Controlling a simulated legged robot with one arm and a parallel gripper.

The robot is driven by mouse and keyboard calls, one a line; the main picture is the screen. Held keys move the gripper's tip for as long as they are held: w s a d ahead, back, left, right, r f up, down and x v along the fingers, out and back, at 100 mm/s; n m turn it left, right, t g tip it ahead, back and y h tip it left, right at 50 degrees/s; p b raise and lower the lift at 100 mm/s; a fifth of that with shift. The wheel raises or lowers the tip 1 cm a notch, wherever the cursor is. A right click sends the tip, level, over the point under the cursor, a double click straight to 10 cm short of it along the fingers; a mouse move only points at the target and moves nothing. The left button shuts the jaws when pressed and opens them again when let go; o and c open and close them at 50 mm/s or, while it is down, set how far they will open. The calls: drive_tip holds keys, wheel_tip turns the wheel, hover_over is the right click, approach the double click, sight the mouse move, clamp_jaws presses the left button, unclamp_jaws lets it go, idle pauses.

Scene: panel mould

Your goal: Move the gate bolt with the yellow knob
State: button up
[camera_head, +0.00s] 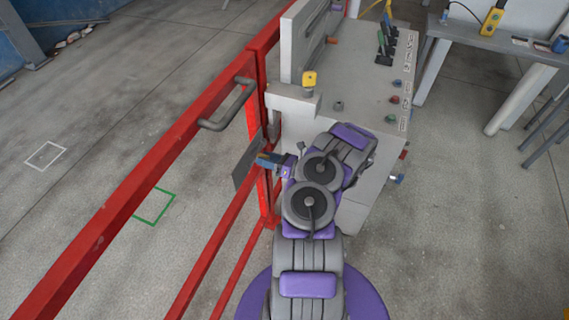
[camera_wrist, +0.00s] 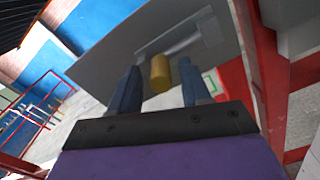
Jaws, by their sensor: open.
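The yellow knob (camera_wrist: 160,74) shows in the wrist view as a short cylinder. It stands out from the grey gate bolt (camera_wrist: 187,43), which lies across a flat grey plate (camera_wrist: 105,48). My gripper (camera_head: 266,160) is open, with its two blue fingers on either side of the knob in the wrist view. I cannot tell whether either finger touches it. In the head view the plate (camera_head: 246,165) is seen nearly edge-on beside the red gate (camera_head: 160,155). The knob and bolt cannot be made out there.
A grey console (camera_head: 365,100) with levers and buttons stands right of the gate, close to my arm. A yellow-topped switch (camera_head: 309,79) sits on its near left corner. A grey handle (camera_head: 230,107) sticks out from the gate's top rail. Open floor lies left of the gate.

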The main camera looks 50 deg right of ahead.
drive_tip(key=p+v, duration=0.2)
drive_tip(key=v, duration=1.4)
drive_tip(key=shift+s, duration=0.35)
